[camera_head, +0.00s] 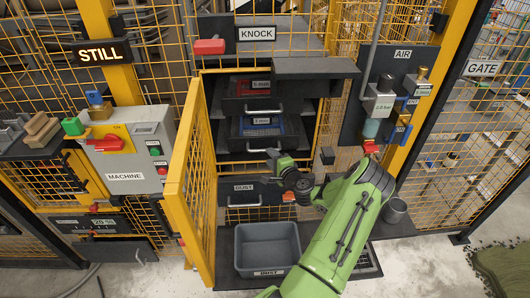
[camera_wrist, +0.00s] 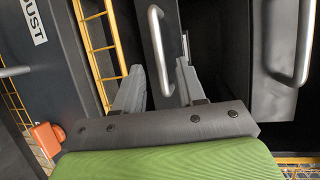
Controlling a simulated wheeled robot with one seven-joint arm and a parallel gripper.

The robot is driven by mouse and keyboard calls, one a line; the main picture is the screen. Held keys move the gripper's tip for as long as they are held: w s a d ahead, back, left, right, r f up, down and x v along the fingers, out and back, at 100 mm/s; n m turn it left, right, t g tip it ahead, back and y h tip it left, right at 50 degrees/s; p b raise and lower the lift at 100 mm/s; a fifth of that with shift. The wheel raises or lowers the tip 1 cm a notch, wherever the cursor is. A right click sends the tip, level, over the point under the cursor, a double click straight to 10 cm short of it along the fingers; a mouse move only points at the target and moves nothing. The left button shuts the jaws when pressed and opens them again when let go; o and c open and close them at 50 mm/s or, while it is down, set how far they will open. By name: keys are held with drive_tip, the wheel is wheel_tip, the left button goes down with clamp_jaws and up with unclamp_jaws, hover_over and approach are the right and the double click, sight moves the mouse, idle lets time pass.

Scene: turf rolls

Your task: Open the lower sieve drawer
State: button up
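In the head view the lower sieve drawer (camera_head: 262,139) is a dark box with a blue mesh, sitting under a second sieve drawer (camera_head: 238,105) with a red mesh. Its silver bar handle (camera_head: 263,150) runs across its front. My green arm reaches in from the lower right, and my gripper (camera_head: 278,160) is close to that handle. In the wrist view my gripper (camera_wrist: 158,88) is open, one grey finger on each side of the handle (camera_wrist: 157,45), with gaps showing. Contact cannot be seen. The upper drawer's handle (camera_wrist: 305,45) is at the right.
A yellow mesh door (camera_head: 190,180) stands open on the left. Below are the DUST panel (camera_head: 240,188) with its own handle and a grey bin (camera_head: 267,249). A dark shelf (camera_head: 315,67) juts out at upper right. A grey cup (camera_head: 395,210) stands to the right.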

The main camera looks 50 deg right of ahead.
drive_tip(key=x, duration=0.5)
drive_tip(key=shift+c, duration=0.4)
clamp_jaws()
